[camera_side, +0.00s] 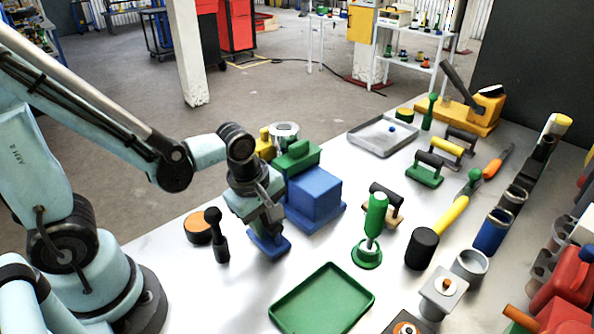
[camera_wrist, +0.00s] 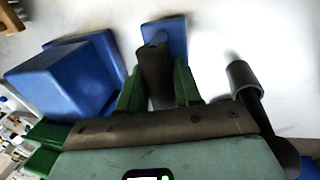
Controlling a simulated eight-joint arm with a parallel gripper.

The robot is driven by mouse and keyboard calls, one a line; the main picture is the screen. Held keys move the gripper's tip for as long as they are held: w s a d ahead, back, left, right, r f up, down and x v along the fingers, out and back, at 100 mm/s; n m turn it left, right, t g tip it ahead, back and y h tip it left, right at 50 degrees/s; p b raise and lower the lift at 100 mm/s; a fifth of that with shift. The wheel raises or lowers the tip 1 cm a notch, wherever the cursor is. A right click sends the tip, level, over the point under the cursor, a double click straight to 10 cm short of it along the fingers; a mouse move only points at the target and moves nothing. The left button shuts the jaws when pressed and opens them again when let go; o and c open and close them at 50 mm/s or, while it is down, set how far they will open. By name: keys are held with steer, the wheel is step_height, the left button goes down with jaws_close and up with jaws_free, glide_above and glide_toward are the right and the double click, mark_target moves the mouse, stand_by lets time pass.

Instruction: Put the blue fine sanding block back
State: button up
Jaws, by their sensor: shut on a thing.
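The blue fine sanding block is a flat blue plate (camera_side: 270,246) with a dark handle. My gripper (camera_side: 262,212) is over it in the side view, at the left of the table. In the wrist view the blue plate (camera_wrist: 168,38) sticks out beyond the gripper (camera_wrist: 158,88), and its dark handle (camera_wrist: 154,66) is between the two green fingers. The gripper is shut on the handle. The plate is low, at or just above the table; I cannot tell whether it touches.
A big blue block (camera_side: 314,193) stands close right of my gripper. A dark upright tool (camera_side: 217,243) and an orange-topped disc (camera_side: 198,228) stand left. Sanding blocks with green (camera_side: 424,174) and other bases sit right of centre. A green tray (camera_side: 322,300) lies in front.

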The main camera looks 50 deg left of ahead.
mark_target(257, 242)
steer(key=shift+f, duration=0.2)
steer(key=o, duration=1.1)
steer(key=r+m+t, duration=0.1)
steer(key=r+m, duration=0.2)
steer(key=a+r+m, duration=0.1)
steer(key=r+m, duration=0.2)
steer(key=r, duration=0.1)
steer(key=s+r+m+t, duration=0.1)
steer(key=r+m, duration=0.2)
steer(key=r, duration=0.1)
steer(key=shift+a+m+t, duration=0.3)
steer(key=shift+a, duration=0.1)
steer(key=m, duration=0.2)
steer(key=m+t, duration=0.1)
steer(key=m, duration=0.1)
steer(key=shift+w+a, duration=0.25)
steer(key=shift+a, duration=0.15)
steer(key=m, duration=0.3)
steer(key=m+t, duration=0.1)
steer(key=shift+w+a, duration=0.3)
steer(key=shift+a, duration=0.1)
